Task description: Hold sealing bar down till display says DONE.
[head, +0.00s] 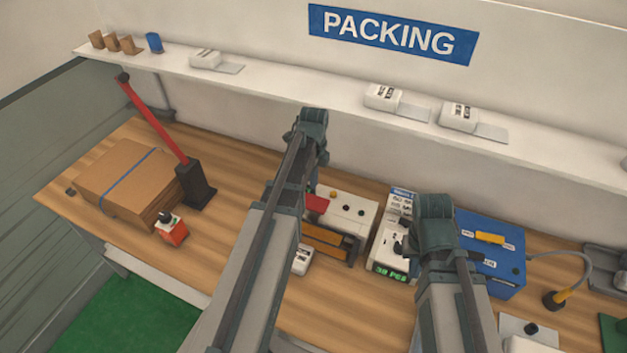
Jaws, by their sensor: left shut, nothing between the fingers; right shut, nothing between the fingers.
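The sealer is a white box (352,212) with small knobs and a red part (316,205), near the middle of the bench. An orange-and-black bar (326,242) lies along its front; my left arm partly covers the left side. I cannot tell whether the bar is raised or down. I can read no DONE on any display; the sealer's own display is not clearly visible. My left gripper (312,122) is shut and empty, in front of the wall-side edge left of the sealer. My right gripper (436,222) is shut and empty, between a small white device and a blue box.
The white device (394,246) has a green display reading 38 PCS. The blue box (492,252) is to its right. A cardboard stack (124,178), a red-handled lever (152,120) and a red-and-white item (171,230) stand left. Bare wood (228,220) shows beside my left arm.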

